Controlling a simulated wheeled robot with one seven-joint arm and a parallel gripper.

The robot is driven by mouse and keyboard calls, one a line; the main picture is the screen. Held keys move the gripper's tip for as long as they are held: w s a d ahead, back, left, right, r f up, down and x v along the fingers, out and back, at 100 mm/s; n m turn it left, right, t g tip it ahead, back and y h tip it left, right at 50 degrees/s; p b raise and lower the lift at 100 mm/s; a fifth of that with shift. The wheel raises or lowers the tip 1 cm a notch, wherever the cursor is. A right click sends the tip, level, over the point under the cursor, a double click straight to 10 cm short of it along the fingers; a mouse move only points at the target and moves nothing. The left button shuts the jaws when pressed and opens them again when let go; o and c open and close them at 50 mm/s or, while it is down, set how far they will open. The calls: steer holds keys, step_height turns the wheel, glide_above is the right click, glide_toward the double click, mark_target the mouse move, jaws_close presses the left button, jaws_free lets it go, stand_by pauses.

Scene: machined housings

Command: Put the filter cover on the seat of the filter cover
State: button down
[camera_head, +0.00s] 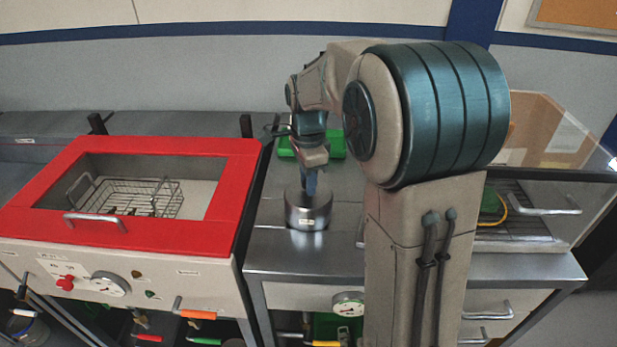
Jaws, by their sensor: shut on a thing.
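My gripper (310,190) points down at the top of a round metal housing (307,217) on the steel bench. It is shut on the filter cover, which is at the top of the housing, where cover and housing are hard to tell apart. The seat of the filter cover cannot be made out separately. Whether the cover touches the housing or hovers just above it cannot be told from this view. The fingertips are small and partly merge with the metal behind them.
A red-framed basin (245,195) with a wire basket (125,198) stands to the left. A green tray (335,146) lies behind the housing. My arm hides the middle of the bench (275,255). A clear-sided cabinet (560,190) stands at the right.

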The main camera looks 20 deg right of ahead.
steer(key=c, duration=1.1)
jaws_free()
steer(key=shift+o, duration=0.2)
step_height(320, 180, up, 13)
steer(key=s+f+n+t, duration=0.1)
steer(key=s+f+n, duration=0.4)
steer(key=s+n, duration=0.3)
steer(key=s+f+n+t, duration=0.2)
steer(key=s+f+n, duration=0.4)
steer(key=s+n, duration=0.3)
steer(key=s, duration=0.3)
steer(key=shift+s, duration=0.4)
steer(key=c, duration=0.3)
steer(key=shift+d, duration=0.15)
steer(key=shift+c, duration=0.2)
